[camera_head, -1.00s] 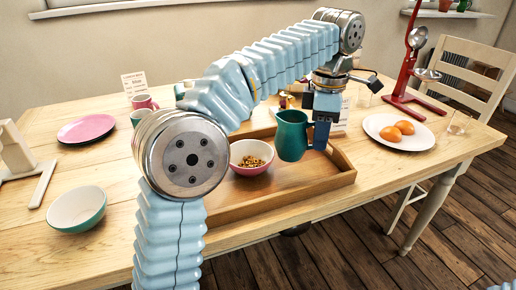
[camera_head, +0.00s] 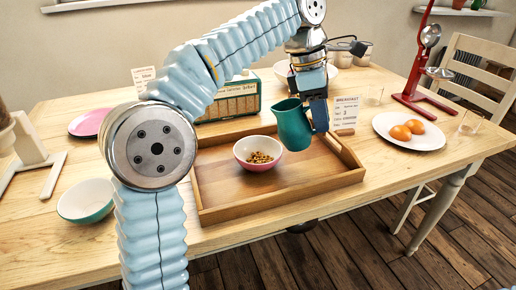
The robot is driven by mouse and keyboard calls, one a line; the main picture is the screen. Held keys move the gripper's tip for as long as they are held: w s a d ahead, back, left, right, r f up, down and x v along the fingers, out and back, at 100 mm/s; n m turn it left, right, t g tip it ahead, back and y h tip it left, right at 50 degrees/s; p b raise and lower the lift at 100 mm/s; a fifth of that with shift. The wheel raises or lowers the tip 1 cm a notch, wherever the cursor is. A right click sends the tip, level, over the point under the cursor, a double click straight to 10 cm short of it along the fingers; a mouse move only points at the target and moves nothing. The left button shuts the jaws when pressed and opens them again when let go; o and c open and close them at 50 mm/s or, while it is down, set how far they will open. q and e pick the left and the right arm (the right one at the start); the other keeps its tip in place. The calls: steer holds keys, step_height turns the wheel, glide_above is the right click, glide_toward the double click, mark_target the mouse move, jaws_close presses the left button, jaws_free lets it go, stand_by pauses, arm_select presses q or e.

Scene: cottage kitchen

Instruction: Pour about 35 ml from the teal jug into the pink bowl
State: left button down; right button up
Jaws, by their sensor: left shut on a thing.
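The teal jug (camera_head: 292,125) is held in the air above the right part of the wooden tray (camera_head: 216,213), tilted a little with its top toward the left. My left gripper (camera_head: 318,118) is shut on the jug's handle side. The pink bowl (camera_head: 243,147) stands on the tray, left of and below the jug, with brown-yellow bits in its white inside. No stream shows, and the jug's inside is hidden. My right gripper is not in view.
A white plate (camera_head: 437,137) with orange round items, a glass (camera_head: 471,123) and a red stand (camera_head: 412,90) are at the right. A printed card (camera_head: 345,108) stands behind the jug. A green-white bowl (camera_head: 88,204) and pink plate (camera_head: 88,122) are at the left.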

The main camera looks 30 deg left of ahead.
mark_target(302, 105)
arm_select(q)
steer(key=shift+s+a+r+h, duration=0.1)
steer(key=shift+a+r+h, duration=0.25)
steer(key=shift+r, duration=0.1)
steer(key=a+h, duration=0.2)
steer(key=s+a+r+t+h, duration=0.1)
steer(key=shift+s+a+r+t+h, duration=0.1)
steer(key=shift+a+r+t+h, duration=0.15)
steer(key=shift+a+h, duration=0.45)
steer(key=shift+d+f+h, duration=0.15)
steer(key=shift+f+h, duration=0.1)
steer(key=shift+h, duration=0.1)
steer(key=shift+s+a+f+t+h, duration=0.1)
steer(key=shift+a+f+t+h, duration=0.15)
steer(key=shift+f+h, duration=0.2)
steer(key=shift+h, duration=0.25)
steer(key=shift+a+r, duration=0.15)
steer(key=shift+r, duration=0.05)
steer(key=shift+d, duration=0.4)
steer(key=shift+d+r+h, duration=0.1)
steer(key=shift+d+h, duration=0.3)
steer(key=shift+d, duration=0.3)
